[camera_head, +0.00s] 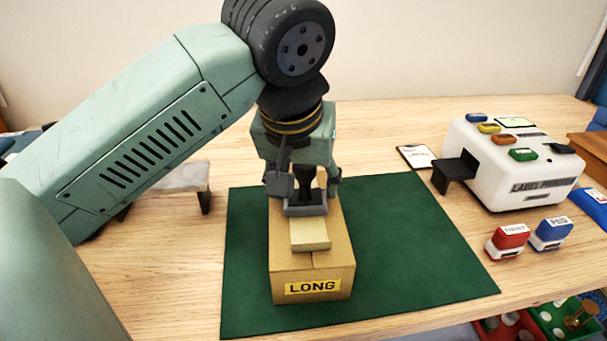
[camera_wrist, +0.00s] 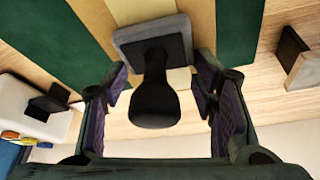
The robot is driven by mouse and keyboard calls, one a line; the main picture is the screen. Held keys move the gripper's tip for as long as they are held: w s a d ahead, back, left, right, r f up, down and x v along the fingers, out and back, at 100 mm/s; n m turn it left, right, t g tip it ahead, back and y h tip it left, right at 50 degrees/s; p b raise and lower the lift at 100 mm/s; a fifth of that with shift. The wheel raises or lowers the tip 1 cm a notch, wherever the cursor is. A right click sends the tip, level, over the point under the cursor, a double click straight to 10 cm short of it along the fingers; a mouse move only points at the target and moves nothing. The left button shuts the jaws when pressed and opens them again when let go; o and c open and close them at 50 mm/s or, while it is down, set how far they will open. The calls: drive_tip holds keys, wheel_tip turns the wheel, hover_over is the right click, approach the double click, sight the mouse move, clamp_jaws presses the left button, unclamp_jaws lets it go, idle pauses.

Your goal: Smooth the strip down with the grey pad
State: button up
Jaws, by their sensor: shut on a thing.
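The carton (camera_head: 312,271) is a brown box marked LONG, lying lengthwise on the green mat. A pale strip (camera_head: 310,236) runs along its top, and its near end shows in front of the pad. The grey pad (camera_head: 305,209) has a black handle and appears to rest on the strip; exact contact is hard to tell. My gripper (camera_head: 303,184) is shut on the handle, above the carton. In the wrist view the pad (camera_wrist: 138,41) lies across the strip (camera_wrist: 143,11), with the handle between my fingers (camera_wrist: 160,85).
The green mat (camera_head: 408,250) is clear to the carton's right. A white label printer (camera_head: 510,170) with coloured buttons stands at the right, near red (camera_head: 508,241) and blue (camera_head: 551,234) stamps. A grey-topped stand (camera_head: 183,177) is at the left.

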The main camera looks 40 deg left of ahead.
sight(307, 202)
drive_tip(key=shift+s+d, duration=0.15)
drive_tip(key=shift+s, duration=0.05)
idle(0.3)
drive_tip(key=shift+s+d+f+b, duration=0.1)
drive_tip(key=shift+s+d+b, duration=0.2)
drive_tip(key=shift+s+d, duration=0.5)
drive_tip(key=shift+d, duration=0.1)
drive_tip(key=shift+s+d, duration=0.1)
drive_tip(key=shift+s, duration=0.05)
drive_tip(key=shift+s+d, duration=0.65)
drive_tip(key=shift+s+d, duration=0.8)
drive_tip(key=shift+d, duration=0.05)
